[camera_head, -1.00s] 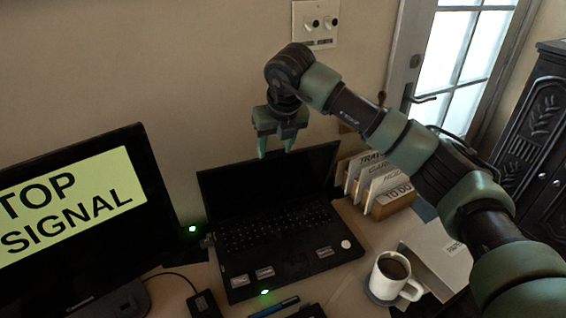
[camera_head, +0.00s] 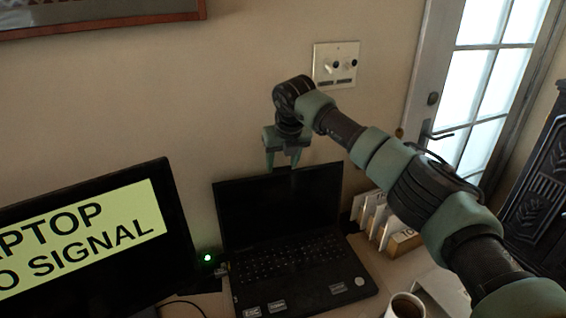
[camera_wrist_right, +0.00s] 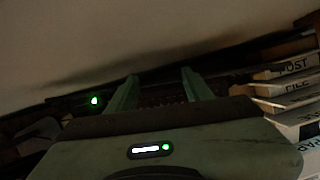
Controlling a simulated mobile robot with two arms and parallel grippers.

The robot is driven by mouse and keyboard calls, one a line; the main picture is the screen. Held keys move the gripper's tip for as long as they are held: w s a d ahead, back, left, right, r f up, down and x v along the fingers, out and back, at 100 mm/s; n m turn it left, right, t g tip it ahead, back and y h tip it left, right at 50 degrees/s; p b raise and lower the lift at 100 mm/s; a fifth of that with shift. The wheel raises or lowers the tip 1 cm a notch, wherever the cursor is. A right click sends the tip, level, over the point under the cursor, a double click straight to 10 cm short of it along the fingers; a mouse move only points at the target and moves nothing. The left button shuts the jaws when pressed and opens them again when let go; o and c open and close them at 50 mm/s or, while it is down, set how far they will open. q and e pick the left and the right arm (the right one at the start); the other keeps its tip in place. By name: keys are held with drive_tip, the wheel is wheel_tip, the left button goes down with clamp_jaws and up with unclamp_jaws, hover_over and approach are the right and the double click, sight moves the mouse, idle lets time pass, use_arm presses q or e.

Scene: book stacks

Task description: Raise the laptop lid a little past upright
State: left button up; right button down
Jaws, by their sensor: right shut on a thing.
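The black laptop stands open on the desk. Its dark lid (camera_head: 280,203) is raised and stands steeply behind the keyboard (camera_head: 290,256); I cannot tell its exact angle. My right gripper (camera_head: 283,168) reaches down from above, with its green fingertips at the middle of the lid's top edge. It is shut on the laptop lid. In the right wrist view, the two fingers of the right gripper (camera_wrist_right: 160,82) point away from me, and the lid between them is too dark to make out. My left gripper is not in view.
A monitor (camera_head: 90,235) stands left of the laptop. To the right are a card file (camera_head: 388,228) and a mug of coffee (camera_head: 405,306). A wall plate (camera_head: 336,65) is on the wall behind my arm.

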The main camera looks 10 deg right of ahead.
drive_tip(key=shift+w+r, duration=0.1)
drive_tip(key=shift+r, duration=0.1)
drive_tip(key=c, duration=0.6)
unclamp_jaws()
drive_tip(key=shift+a+f, duration=0.1)
drive_tip(key=b+v, duration=0.2)
drive_tip(key=v, duration=0.5)
drive_tip(key=shift+r, duration=0.4)
drive_tip(key=shift+r, duration=0.1)
